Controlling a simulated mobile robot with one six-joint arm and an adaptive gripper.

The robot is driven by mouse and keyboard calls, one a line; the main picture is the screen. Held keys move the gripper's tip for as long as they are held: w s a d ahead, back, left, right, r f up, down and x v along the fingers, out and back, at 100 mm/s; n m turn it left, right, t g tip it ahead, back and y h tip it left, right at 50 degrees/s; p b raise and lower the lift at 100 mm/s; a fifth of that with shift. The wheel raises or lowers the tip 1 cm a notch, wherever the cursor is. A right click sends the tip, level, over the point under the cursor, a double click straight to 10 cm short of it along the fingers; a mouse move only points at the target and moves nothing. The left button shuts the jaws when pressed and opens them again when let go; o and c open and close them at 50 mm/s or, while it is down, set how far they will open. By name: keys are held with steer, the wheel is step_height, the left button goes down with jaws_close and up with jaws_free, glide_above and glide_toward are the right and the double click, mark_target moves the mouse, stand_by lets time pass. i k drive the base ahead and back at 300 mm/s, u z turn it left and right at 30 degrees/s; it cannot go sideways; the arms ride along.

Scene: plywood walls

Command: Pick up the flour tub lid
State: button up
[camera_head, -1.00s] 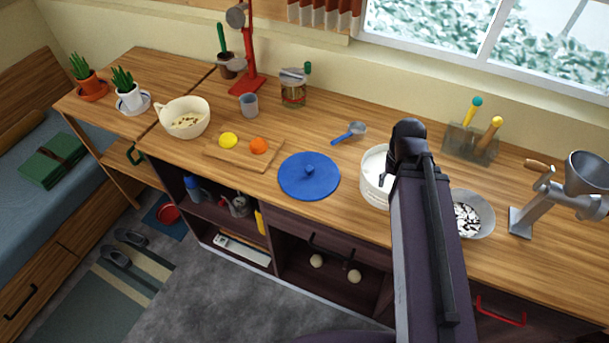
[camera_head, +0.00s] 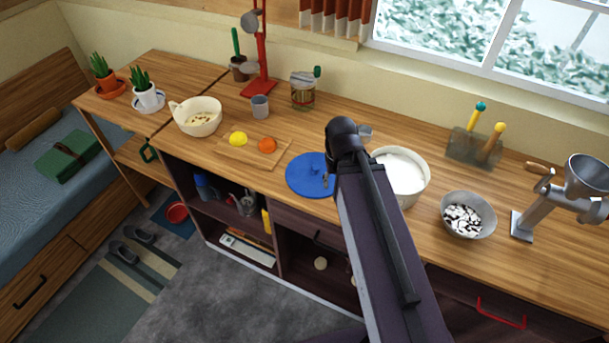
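The blue round lid (camera_head: 303,176) with a small knob lies flat on the wooden counter, left of the white tub. My arm now covers its right part. The white tub (camera_head: 405,177) stands open with white flour in it, just right of my arm. My gripper (camera_head: 328,180) is mostly hidden behind the end of my arm; only a small bit shows over the lid's right side. I cannot tell whether it is open or touches the lid.
A cutting board (camera_head: 250,152) with a yellow and an orange fruit lies left of the lid. A grey bowl (camera_head: 468,215) of dark and white pieces and a metal grinder (camera_head: 560,195) stand at right. A scoop (camera_head: 364,132) is partly hidden behind my arm.

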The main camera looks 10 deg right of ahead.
mark_target(303, 174)
steer(key=u, duration=0.25)
steer(key=k, duration=1.2)
steer(key=z, duration=0.65)
steer(key=i, duration=1)
steer(key=z, duration=0.1)
